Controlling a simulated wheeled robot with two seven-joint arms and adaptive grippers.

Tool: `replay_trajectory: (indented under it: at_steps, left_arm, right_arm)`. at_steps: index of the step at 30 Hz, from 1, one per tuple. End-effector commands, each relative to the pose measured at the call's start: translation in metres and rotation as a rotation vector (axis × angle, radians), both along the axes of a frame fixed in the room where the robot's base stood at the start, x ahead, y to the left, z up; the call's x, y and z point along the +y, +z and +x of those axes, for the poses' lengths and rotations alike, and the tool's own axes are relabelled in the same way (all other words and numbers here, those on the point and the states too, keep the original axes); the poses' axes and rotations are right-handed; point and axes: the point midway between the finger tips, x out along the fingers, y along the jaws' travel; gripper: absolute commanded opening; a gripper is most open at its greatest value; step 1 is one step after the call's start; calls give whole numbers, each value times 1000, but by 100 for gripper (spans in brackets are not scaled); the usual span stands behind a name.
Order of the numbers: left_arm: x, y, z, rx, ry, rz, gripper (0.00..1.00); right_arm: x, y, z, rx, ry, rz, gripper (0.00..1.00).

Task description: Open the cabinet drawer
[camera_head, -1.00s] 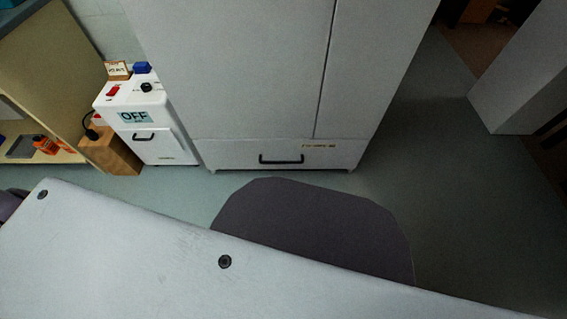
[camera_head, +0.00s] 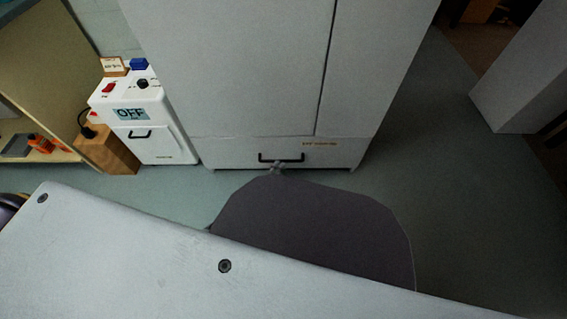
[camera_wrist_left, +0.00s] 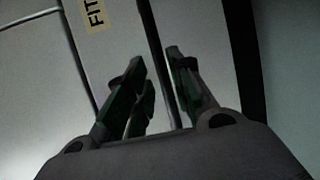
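The grey cabinet (camera_head: 235,70) stands behind my body, with a wide drawer (camera_head: 225,153) along its bottom. The drawer front is flush with the cabinet. Its black bar handle (camera_head: 281,159) is at the middle of the front. The tips of my left gripper (camera_head: 277,168) show just below the handle, past my grey body. In the left wrist view the left gripper (camera_wrist_left: 158,70) is open, and the dark handle bar (camera_wrist_left: 152,30) runs between its two fingers in the picture. I cannot tell whether they touch it. My right gripper is out of view.
A small white unit (camera_head: 150,115) with an OFF sign stands left of the cabinet. A wooden block (camera_head: 108,150) and a shelf (camera_head: 60,155) are further left. The floor (camera_head: 450,180) to the right is clear.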

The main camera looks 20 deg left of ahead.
Motion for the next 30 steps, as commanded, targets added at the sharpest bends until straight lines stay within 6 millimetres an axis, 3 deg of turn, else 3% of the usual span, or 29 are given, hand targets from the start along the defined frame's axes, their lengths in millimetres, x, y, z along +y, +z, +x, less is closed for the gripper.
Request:
replay_trajectory:
  at_steps: [16, 30]
  left_arm:
    - [-6, -10, 46, 0, 0, -1, 23]
    - [-7, -11, 53, 1, 0, 0, 23]
  right_arm:
    - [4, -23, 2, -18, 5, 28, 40]
    - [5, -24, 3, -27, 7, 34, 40]
